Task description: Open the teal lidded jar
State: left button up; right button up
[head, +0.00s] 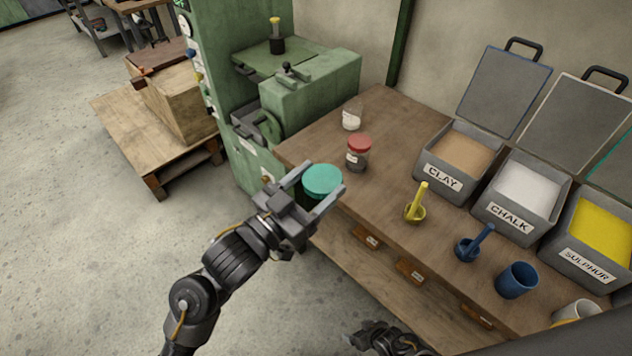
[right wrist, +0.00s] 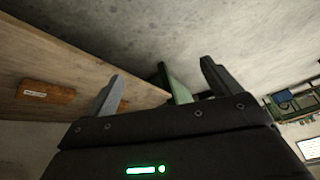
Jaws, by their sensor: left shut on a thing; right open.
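The teal lidded jar (head: 321,181) is at the left front corner of the wooden bench, its round teal lid facing up. My left gripper (head: 320,190) is shut around the jar, one finger on each side. The jar's body is mostly hidden by the gripper, and I cannot tell whether it rests on the bench. The lid is on the jar. My right gripper (head: 385,340) is low at the bottom edge of the head view, away from the jar. In the right wrist view its two fingers (right wrist: 160,90) are apart with nothing held between them.
A red-lidded jar (head: 358,153) and a clear jar (head: 352,115) stand behind the teal one. Bins of clay (head: 440,180), chalk and sulphur stand behind. A green machine (head: 310,90) is at left.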

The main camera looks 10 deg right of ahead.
jog(key=s+d+f+g+h, duration=0.1)
jog(key=s+d, duration=0.3)
jog(key=s, duration=0.8)
jog(key=s+d+f+g+h, duration=0.1)
jog(key=s+d+f+g, duration=0.2)
jog(key=s, duration=0.8)
jog(key=shift+s+d+f+h, duration=0.4)
jog(key=shift+d+f, duration=0.1)
jog(key=shift+f, duration=0.05)
